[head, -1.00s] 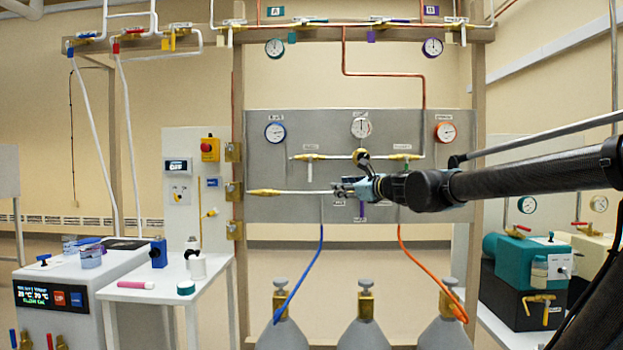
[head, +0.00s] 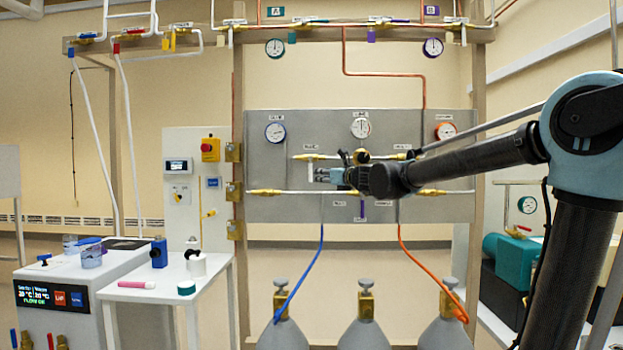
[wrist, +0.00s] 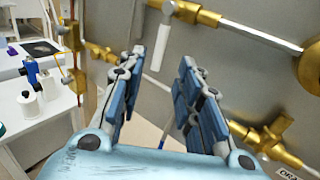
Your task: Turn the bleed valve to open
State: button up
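The grey panel (head: 275,210) carries several brass valves, with labels too small to read, so I cannot tell by name which is the bleed valve. The upper-left valve (head: 310,157) has a white lever hanging straight down; in the wrist view the lever (wrist: 160,45) hangs from a brass body (wrist: 198,15). My gripper (head: 319,175) is beside this lever. In the wrist view its fingers (wrist: 163,62) are apart, with the lever's lower end between or just beyond the tips. No contact shows. A purple lever (head: 362,208) hangs on the lower pipe.
A lower brass fitting (wrist: 265,135) and pipe lie close to the right finger. Gauges (head: 275,132) sit above. Blue (head: 300,275) and orange (head: 425,270) hoses run down to grey cylinders (head: 365,330). A white bench (head: 170,290) stands at left.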

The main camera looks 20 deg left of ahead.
aim_at(311, 174)
jog(key=x, duration=0.9)
jog(key=shift+w+a, duration=0.2)
jog(key=shift+a, duration=0.05)
grip_shut()
